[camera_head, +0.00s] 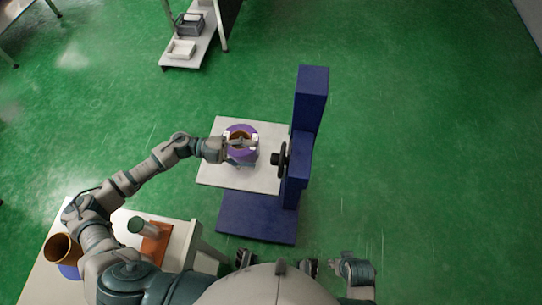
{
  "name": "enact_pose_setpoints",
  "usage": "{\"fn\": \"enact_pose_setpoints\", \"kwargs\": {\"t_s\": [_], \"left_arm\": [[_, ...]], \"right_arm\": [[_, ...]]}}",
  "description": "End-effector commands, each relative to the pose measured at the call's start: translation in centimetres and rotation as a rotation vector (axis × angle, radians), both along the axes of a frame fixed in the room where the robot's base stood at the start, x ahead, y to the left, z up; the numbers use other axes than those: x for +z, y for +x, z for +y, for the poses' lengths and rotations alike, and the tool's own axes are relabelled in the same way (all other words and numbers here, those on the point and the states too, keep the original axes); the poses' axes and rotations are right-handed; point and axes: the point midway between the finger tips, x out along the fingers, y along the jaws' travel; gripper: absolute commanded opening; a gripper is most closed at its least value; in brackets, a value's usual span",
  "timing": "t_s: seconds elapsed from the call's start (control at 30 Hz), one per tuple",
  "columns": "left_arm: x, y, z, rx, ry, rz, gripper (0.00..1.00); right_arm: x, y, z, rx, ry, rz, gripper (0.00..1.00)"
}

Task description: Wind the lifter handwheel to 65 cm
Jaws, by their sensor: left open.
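The lifter is a dark blue stand with a column (311,95), a blue base (255,221) and a pale platform (270,177). Its black handwheel (279,160) sits at the platform's right edge, beside the column. A purple roll (242,128) with a brown core stands on the platform. My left gripper (243,143) is open over the roll, its fingers at the core; contact cannot be told. The handwheel is to its right, apart from it. My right gripper (355,268) is low at the right, away from the lifter; its jaws are unclear. No height scale is readable.
A white table (35,284) at lower left holds an orange-brown cup (62,248) and an orange block with a grey-green cylinder (143,225). A shelf (193,48) with trays stands at the back. Green floor right of the lifter is clear.

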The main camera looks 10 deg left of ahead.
Motion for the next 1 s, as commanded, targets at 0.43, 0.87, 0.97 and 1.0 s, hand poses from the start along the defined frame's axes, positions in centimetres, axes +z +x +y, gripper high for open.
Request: {"fn": "enact_pose_setpoints", "kwargs": {"t_s": [0.43,0.87,0.97,1.0], "left_arm": [[0.0,0.0,-6.8,0.0,0.002,-0.001,0.64],[-0.1,0.0,-6.7,0.001,0.001,0.0,0.31],[-0.1,0.0,-6.6,0.001,0.001,0.0,0.06],[-0.1,0.0,-6.6,0.001,0.001,0.001,0.03]], "right_arm": [[-0.4,0.4,0.2,-0.001,0.004,-0.005,0.54],[-0.7,0.2,-0.1,0.002,-0.002,0.002,0.54],[-0.6,0.2,-0.1,0.003,-0.003,0.0,0.54],[-0.6,0.2,-0.1,0.003,-0.002,0.0,0.54]]}}
